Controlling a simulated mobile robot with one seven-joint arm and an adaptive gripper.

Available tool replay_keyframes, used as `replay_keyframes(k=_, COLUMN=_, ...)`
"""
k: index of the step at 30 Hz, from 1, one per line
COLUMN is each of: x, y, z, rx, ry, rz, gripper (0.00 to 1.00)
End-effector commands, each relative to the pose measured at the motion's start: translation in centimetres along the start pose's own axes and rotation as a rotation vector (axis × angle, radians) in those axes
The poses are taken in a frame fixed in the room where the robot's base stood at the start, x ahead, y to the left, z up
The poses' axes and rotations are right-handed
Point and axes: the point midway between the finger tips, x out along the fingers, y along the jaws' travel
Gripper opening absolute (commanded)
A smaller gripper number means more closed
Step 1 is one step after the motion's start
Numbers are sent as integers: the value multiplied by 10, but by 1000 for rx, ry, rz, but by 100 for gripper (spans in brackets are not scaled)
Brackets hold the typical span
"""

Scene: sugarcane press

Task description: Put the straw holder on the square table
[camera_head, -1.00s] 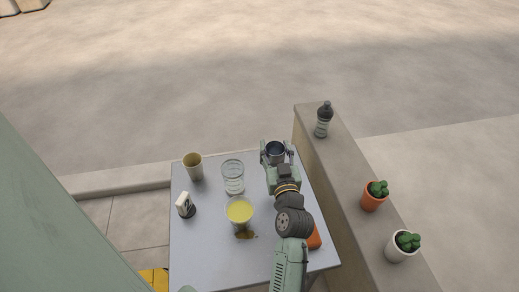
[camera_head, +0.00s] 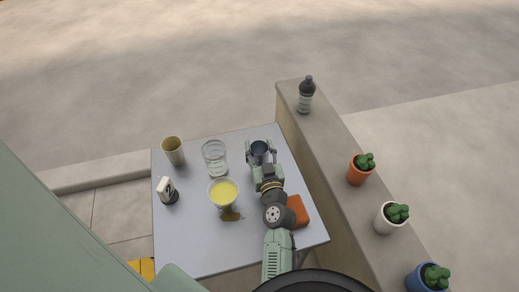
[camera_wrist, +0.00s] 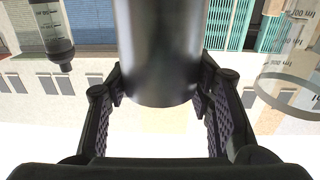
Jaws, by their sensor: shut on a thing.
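The straw holder is a metallic cup (camera_head: 260,149) with a dark inside, near the back right corner of the square table (camera_head: 185,250). My gripper (camera_head: 261,157) is shut around it. In the wrist view its shiny grey wall (camera_wrist: 160,50) stands between my two fingers (camera_wrist: 165,100). The holder is within the tabletop's outline in the head view. I cannot tell if its base touches the table. No straws show in it.
A clear measuring glass (camera_head: 214,158), a cup of yellow juice (camera_head: 223,193), a tan cup (camera_head: 173,151), a small number stand (camera_head: 167,190) and an orange object (camera_head: 297,211) are on the table. A wall (camera_head: 318,135) on the right bears a bottle (camera_head: 306,95) and potted cacti.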

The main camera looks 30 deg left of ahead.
Motion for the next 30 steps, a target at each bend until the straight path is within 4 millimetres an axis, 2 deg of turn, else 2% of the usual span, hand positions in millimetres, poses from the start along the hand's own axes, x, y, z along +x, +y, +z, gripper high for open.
replay_keyframes(k=10, x=0, y=0, z=2, rx=1, ry=4, rz=1, gripper=0)
replay_keyframes(k=11, x=0, y=0, z=2, rx=1, ry=1, rz=0, gripper=50)
replay_keyframes(k=12, x=0, y=0, z=2, rx=1, ry=1, rz=0, gripper=52)
replay_keyframes(k=19, x=0, y=0, z=2, rx=1, ry=1, rz=0, gripper=68)
replay_keyframes(k=30, x=0, y=0, z=-2, rx=1, ry=1, rz=0, gripper=68)
